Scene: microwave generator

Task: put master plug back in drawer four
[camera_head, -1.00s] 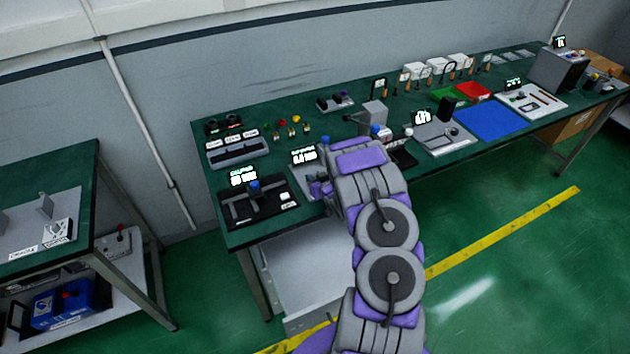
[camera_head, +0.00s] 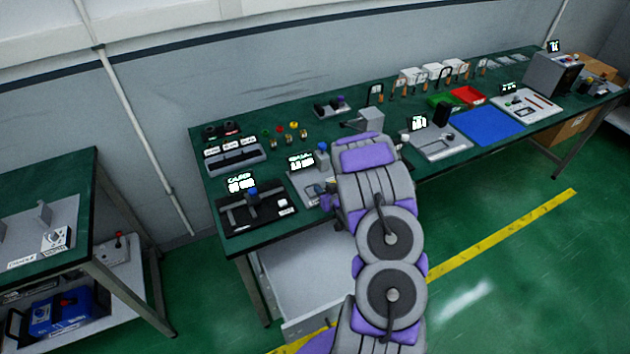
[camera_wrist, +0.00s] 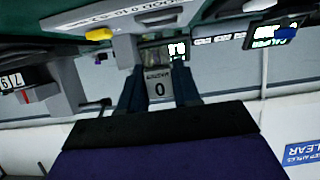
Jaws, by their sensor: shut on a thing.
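In the wrist view my gripper (camera_wrist: 157,74) is shut on a small grey block, the master plug (camera_wrist: 160,89), which bears a "0" and small lettering. The plug sits between the two dark fingers. In the head view my arm hides the gripper and plug. A grey drawer (camera_head: 305,275) is pulled out under the bench's left part. The visible part of its inside looks bare, and my arm covers its right side. I cannot read a number on it.
The green bench (camera_head: 220,180) holds a black caliper fixture (camera_head: 255,210), a grey switch box (camera_head: 238,158), a blue mat (camera_head: 487,125) and a red tray (camera_head: 467,95). A second bench (camera_head: 50,170) stands at the left, with floor between them.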

